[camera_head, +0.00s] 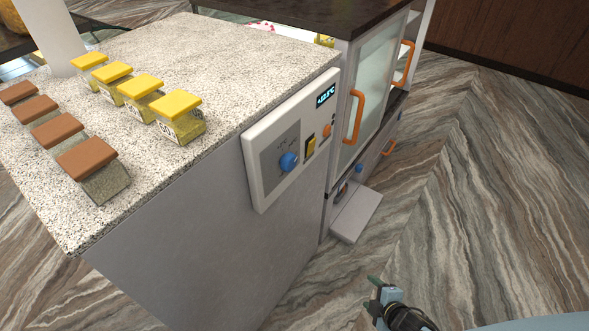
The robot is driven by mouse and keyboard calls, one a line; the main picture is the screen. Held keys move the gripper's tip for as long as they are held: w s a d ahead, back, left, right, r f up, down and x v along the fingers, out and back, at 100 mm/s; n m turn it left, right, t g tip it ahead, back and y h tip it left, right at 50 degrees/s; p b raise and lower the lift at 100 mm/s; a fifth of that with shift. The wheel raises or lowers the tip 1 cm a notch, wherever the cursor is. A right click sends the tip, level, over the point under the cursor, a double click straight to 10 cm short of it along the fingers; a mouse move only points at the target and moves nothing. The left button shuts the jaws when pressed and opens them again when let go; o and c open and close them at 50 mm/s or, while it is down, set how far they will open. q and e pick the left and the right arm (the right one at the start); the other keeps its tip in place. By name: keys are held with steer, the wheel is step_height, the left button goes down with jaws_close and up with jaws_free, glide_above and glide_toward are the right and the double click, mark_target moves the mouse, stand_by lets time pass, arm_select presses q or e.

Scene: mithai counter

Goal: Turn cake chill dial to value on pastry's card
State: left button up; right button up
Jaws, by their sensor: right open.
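A white control panel (290,139) is on the side of the speckled counter. It carries a blue dial (288,161) with small marks around it that are too small to read. A dark display (325,95) at its upper right shows a cyan temperature reading, not clearly legible. My right gripper (376,294) is open and empty at the bottom, over the floor, well below and right of the dial and apart from the panel. My left gripper is not in view. I cannot make out a pastry or its card.
Yellow-lidded jars (180,118) and brown-lidded jars (95,173) stand in rows on the counter top (230,60). A yellow switch (310,145) and orange knob (325,131) sit beside the dial. A glass-doored cabinet (375,85) with orange handles stands behind. Floor at right is clear.

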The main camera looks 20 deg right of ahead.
mark_target(292, 165)
steer(key=w+r+n+t+y+b, duration=0.2)
steer(key=w+r+n+t+y, duration=0.15)
steer(key=w+r+n, duration=0.7)
steer(key=w+a+r+n+t+y+b, duration=0.15)
steer(key=a+r+n+y, duration=0.25)
steer(key=r+n, duration=0.6)
steer(key=w+a+r+n+y, duration=0.2)
steer(key=a+r+n+y, duration=0.15)
steer(key=r+n, duration=0.75)
steer(key=w+a, duration=0.2)
steer(key=w, duration=0.1)
steer(key=w+a+r+m+p, duration=0.1)
steer(key=w+a, duration=0.2)
steer(key=w+a+m, duration=0.1)
steer(key=w+a, duration=0.2)
steer(key=w, duration=0.1)
steer(key=shift+a+r+p, duration=0.15)
steer(key=shift+r+p, duration=0.15)
steer(key=shift+p, duration=0.05)
steer(key=shift+s, duration=0.1)
steer(key=c, duration=1)
steer(key=shift+o, duration=0.2)
